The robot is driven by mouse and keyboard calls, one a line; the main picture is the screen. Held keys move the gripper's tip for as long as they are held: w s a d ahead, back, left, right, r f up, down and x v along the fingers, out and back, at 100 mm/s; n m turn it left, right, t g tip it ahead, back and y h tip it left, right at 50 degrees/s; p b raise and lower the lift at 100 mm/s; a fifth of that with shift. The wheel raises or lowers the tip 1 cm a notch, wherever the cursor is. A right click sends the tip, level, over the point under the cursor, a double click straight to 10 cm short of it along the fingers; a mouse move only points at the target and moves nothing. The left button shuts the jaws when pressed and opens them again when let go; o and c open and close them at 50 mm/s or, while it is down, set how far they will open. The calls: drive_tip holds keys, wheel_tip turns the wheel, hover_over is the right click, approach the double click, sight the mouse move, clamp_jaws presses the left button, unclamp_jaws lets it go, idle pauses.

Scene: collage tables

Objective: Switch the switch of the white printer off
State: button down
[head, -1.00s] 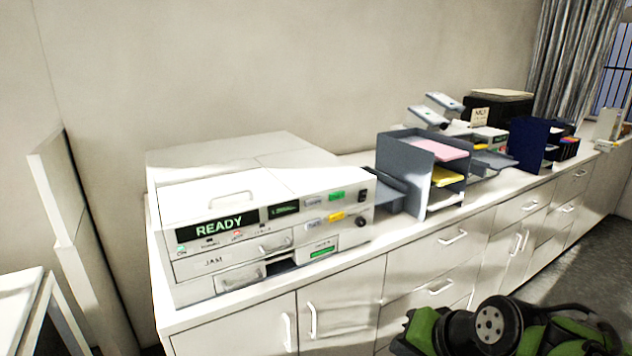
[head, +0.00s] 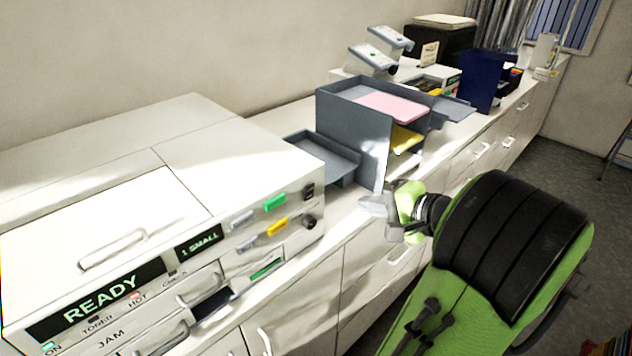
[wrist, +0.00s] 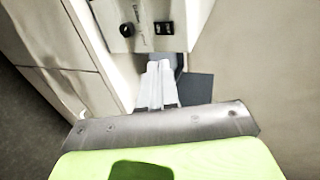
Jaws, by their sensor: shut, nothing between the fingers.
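The white printer (head: 110,190) stands on the counter at the left of the head view, its lit panel reading READY. Its small black rocker switch (head: 308,190) is at the right end of the front face, above a round black knob (head: 309,222). In the wrist view the switch (wrist: 163,28) is near the top, right of the knob (wrist: 127,30). My gripper (head: 368,204) is shut and empty, in front of the counter to the right of the printer. In the wrist view its fingers (wrist: 158,80) point at the printer's front, below the switch and apart from it.
Cabinet drawers (head: 385,262) line the counter front.

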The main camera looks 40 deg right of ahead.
approach(312, 186)
wheel_tip(312, 186, down, 3)
drive_tip(key=w, duration=0.5)
drive_tip(key=shift+w, duration=0.45)
drive_tip(key=shift+w+r+g+p, duration=0.3)
drive_tip(key=shift+r+p, duration=0.1)
drive_tip(key=shift+p, duration=0.75)
drive_tip(key=shift+f, duration=0.3)
drive_tip(key=shift+r+p, duration=0.7)
drive_tip(key=shift+r, duration=0.2)
